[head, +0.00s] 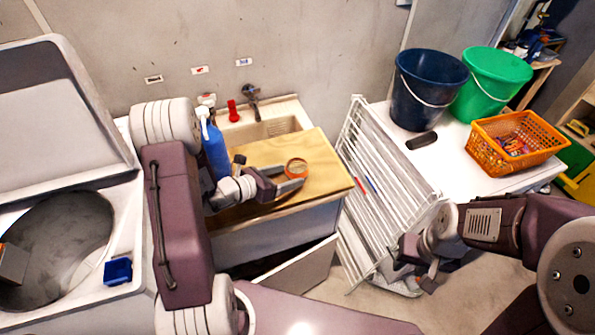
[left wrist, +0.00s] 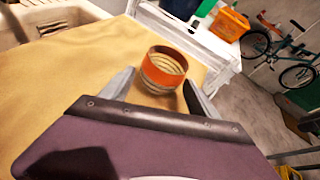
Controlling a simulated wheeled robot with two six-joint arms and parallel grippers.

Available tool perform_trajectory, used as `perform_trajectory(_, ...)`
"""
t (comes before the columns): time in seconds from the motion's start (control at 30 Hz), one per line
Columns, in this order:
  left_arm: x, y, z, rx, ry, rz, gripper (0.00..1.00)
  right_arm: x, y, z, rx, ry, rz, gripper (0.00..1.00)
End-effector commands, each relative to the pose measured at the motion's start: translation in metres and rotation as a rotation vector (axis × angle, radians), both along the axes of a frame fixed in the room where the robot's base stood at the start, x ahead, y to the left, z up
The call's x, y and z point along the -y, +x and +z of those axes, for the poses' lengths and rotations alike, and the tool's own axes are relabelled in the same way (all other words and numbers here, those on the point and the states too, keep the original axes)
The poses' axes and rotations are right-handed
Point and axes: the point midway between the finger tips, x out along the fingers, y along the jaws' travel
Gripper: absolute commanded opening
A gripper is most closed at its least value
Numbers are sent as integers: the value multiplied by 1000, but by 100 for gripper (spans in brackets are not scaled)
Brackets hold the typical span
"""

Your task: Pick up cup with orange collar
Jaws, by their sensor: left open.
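The cup with the orange collar (head: 296,166) stands on the wooden board over the sink counter, near the board's right part.
The wooden board (head: 328,180) is mostly bare around the cup. A blue spray bottle (head: 214,150) stands behind my left arm. A white drying rack (head: 385,190) is right of the counter. Buckets (head: 428,88) and an orange basket (head: 486,157) stand on the white top.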

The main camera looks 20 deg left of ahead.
Motion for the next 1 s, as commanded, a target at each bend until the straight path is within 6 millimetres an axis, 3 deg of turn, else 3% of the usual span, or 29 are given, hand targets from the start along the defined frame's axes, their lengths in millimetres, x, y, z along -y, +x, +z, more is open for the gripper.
perform_trajectory(0.23, 23, 32, -13, 0, 0, -5, 70, 0, 0, 9, 0, 0, 0, 36)
perform_trajectory(0.5, 25, 36, -16, 0, 0, -2, 70, 0, 0, 9, 0, 0, 0, 36)
perform_trajectory(0.67, 25, 36, -16, 0, 0, -2, 25, 0, 0, 9, 0, 0, 0, 36)
perform_trajectory(0.7, 25, 36, -16, 0, 0, -2, 20, 0, 0, 9, 0, 0, 0, 36)
perform_trajectory(1.0, 25, 37, -11, 1, 1, -3, 20, 0, 0, 9, 0, 0, 0, 36)
